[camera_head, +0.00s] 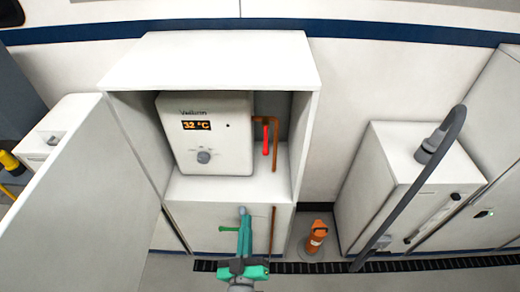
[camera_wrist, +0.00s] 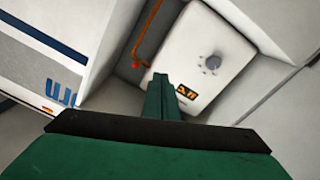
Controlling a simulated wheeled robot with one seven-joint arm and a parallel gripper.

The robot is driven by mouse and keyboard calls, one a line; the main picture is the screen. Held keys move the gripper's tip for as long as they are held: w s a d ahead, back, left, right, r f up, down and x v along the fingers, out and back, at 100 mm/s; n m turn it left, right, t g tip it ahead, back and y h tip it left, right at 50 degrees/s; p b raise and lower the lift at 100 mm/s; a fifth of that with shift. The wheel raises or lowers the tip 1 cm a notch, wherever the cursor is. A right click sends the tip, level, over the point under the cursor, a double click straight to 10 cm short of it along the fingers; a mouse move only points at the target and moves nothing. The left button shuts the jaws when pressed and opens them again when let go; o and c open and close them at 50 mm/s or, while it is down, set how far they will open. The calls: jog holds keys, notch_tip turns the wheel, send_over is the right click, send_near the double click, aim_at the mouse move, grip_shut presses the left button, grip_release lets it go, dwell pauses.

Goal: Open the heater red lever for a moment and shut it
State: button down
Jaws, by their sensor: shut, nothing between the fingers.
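The heater (camera_head: 207,133) is a white box with an orange display and a round dial, set in an open white cabinet. Its red lever (camera_head: 266,139) hangs straight down beside the copper pipe (camera_head: 275,150), right of the heater. My green gripper (camera_head: 243,214) is shut and empty, low in front of the cabinet, below the lever and apart from it. In the wrist view the heater (camera_wrist: 205,60) shows tilted past the closed fingers (camera_wrist: 160,85). A small red bit of the lever (camera_wrist: 136,65) shows left of the fingertips; the rest is hidden or too small to tell.
The cabinet door (camera_head: 90,185) stands open on the left. A green handle (camera_head: 228,229) sits on the lower cabinet front. An orange cylinder (camera_head: 316,236) stands on the floor at right, near a white unit (camera_head: 405,185) with a grey hose (camera_head: 425,170).

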jog(key=w+r+t+h, duration=0.2)
jog(key=w+r, duration=0.8)
send_near(266, 141)
jog(key=w+a+r, duration=0.3)
jog(key=w+r, duration=0.1)
jog(key=r, duration=0.1)
jog(key=shift+h, duration=0.3)
jog(key=w+d+f, duration=0.2)
jog(key=shift+d+f, duration=0.15)
jog(key=shift+f, duration=0.15)
